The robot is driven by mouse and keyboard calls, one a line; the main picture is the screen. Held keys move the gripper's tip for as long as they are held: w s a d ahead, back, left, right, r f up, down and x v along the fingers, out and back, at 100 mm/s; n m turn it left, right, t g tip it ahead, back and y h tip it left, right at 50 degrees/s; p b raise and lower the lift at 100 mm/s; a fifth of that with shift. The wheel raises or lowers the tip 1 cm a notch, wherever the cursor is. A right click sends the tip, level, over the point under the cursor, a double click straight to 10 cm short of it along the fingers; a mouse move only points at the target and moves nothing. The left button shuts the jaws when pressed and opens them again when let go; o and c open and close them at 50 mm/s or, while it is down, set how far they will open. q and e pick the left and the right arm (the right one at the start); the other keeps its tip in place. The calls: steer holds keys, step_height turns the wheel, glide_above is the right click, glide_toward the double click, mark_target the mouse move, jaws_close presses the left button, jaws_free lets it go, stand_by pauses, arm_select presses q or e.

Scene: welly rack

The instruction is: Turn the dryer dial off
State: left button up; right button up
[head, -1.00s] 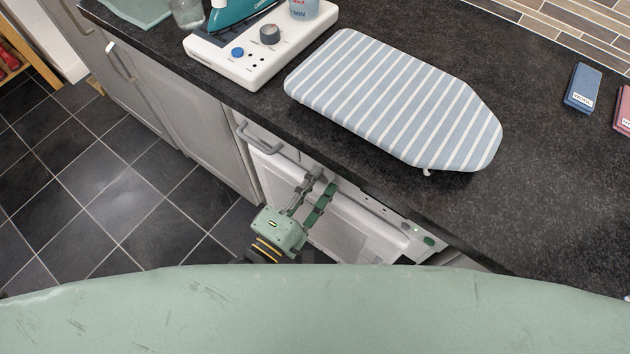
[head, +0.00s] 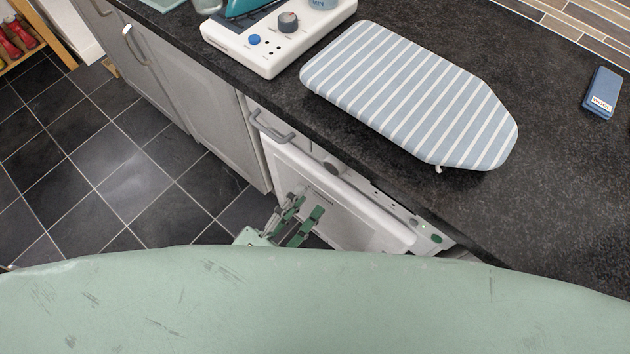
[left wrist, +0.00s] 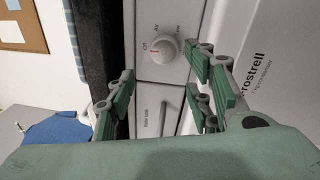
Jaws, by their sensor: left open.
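The dryer (head: 345,215) is a white front under the dark worktop. Its round white dial (left wrist: 164,50) shows in the left wrist view, with printed labels around it, the left one reading "Off". A small red mark lies on the dial's left part, toward that label. In the head view a small knob (head: 331,168), apparently this dial, shows under the worktop edge. My left gripper (head: 301,209) is open and empty, in front of the dryer, apart from the dial. In the left wrist view its green fingers (left wrist: 160,95) stand either side below the dial. My right gripper is not in view.
The worktop (head: 560,190) overhangs the dryer and holds a striped ironing board (head: 410,95), a white iron station (head: 270,55) and a blue box (head: 602,92). Dark floor tiles (head: 110,180) are clear.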

arm_select(q)
steer(key=shift+v, duration=1.75)
